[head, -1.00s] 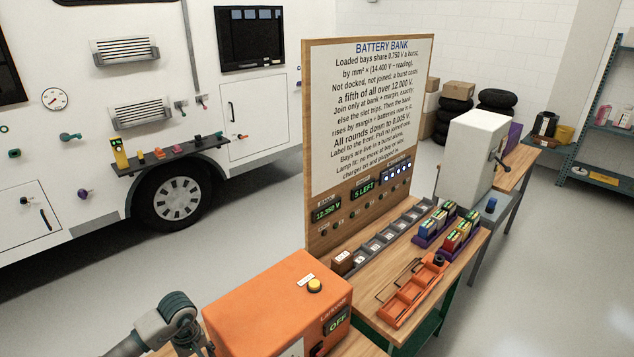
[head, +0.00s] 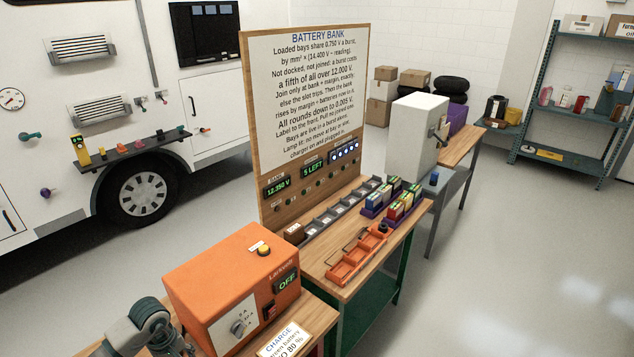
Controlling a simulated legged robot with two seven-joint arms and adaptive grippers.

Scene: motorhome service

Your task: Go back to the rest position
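Part of my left arm (head: 140,330) shows at the bottom left, beside the orange charger. Its gripper cannot be made out there. My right arm and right gripper are outside the view. The orange charger (head: 215,275) stands on a wooden bench, with a yellow button (head: 263,250) on top and a green display (head: 286,282) reading OFF. The battery bank board (head: 305,95) stands upright behind the second bench; its displays read 12.350 V and 5 LEFT.
The second bench holds a row of grey bays (head: 338,212), an orange tray (head: 356,258) and colored batteries (head: 405,207). A grey cabinet (head: 416,135) stands beyond. A white motorhome (head: 100,90) is at left, a shelf rack (head: 575,105) at right. The right floor is clear.

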